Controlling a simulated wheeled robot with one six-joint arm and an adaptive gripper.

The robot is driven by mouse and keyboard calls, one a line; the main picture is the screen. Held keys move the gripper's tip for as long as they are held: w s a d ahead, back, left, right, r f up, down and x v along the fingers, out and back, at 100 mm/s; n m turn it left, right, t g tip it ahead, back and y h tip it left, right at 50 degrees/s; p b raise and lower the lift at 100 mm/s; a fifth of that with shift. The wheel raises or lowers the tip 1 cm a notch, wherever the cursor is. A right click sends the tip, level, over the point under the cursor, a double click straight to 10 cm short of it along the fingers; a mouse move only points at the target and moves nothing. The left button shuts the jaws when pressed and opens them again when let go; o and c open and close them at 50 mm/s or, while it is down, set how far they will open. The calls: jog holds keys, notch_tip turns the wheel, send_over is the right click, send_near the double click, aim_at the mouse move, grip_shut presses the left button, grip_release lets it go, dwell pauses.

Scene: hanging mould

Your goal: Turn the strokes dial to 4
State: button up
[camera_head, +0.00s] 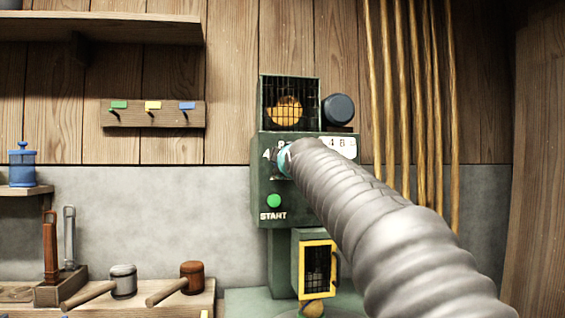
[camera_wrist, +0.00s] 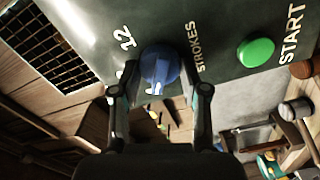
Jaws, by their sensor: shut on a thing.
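The strokes dial (camera_wrist: 160,62) is a round blue knob on the dark green machine panel, beside the word STROKES. A pale mark sits on its lower edge in the wrist view. The number 12 shows at its upper left there; other numbers are partly hidden by a finger. My gripper (camera_wrist: 160,93) has one finger on each side of the dial and is shut on it. In the head view my gripper (camera_head: 285,160) is at the panel, and my arm and gripper hide most of the dial. The figures 4 and 8 show around it.
A green START button (camera_head: 274,201) is below the dial. A white card (camera_head: 343,148) with figures is to the right, partly behind my arm. A mesh cage (camera_head: 289,103) and a dark round knob (camera_head: 338,109) are above. Mallets (camera_head: 123,281) lie on the bench at left.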

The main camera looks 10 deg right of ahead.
jog(key=shift+n, duration=0.4)
jog(key=o, duration=1.1)
jog(key=shift+o, duration=0.2)
jog(key=s, duration=1.2)
jog(key=shift+m, duration=0.3)
